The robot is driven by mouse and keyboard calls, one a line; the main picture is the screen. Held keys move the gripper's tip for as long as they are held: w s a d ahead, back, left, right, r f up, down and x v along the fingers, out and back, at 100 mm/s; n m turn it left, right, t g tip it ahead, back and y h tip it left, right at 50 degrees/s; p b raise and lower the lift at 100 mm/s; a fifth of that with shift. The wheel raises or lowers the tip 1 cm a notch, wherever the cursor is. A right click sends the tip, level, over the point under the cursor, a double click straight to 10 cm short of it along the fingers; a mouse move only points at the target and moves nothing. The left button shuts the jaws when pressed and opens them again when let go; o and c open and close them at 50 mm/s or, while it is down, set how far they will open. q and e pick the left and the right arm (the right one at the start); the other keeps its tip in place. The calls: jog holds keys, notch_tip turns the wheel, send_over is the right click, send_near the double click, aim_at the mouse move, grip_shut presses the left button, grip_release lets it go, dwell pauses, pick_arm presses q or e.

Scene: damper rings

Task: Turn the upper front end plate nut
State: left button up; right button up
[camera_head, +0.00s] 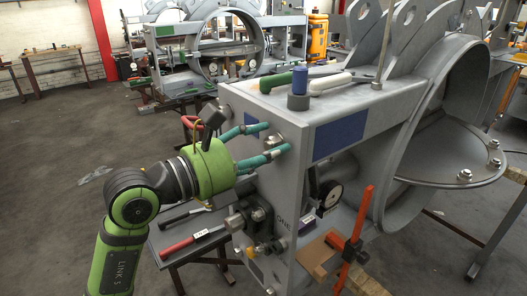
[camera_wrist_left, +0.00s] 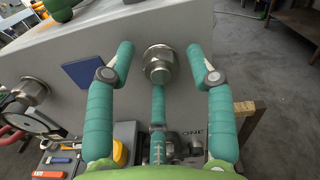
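The upper nut (camera_head: 273,142) is a silvery metal nut on the grey end plate (camera_head: 292,190). In the left wrist view the nut (camera_wrist_left: 159,65) stands out from the plate near the middle. My left gripper (camera_head: 277,138) has teal fingers and is open around the nut. In the left wrist view its two outer fingers (camera_wrist_left: 160,58) lie left and right of the nut, with gaps on both sides. A third teal finger points at the nut from below; whether it touches is unclear. My right gripper is not in view.
A blue cylinder (camera_head: 299,82), a green-handled tool (camera_head: 277,80) and a white-handled tool (camera_head: 330,84) are on top of the housing. A red-handled tool (camera_head: 190,243) lies on a low bench.

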pick_arm(q)
jog(key=shift+s+a, duration=0.15)
jog(key=shift+a, duration=0.05)
jog(key=shift+v, duration=0.8)
jog(key=b+v, duration=0.1)
jog(key=v, duration=0.5)
dwell(0.3)
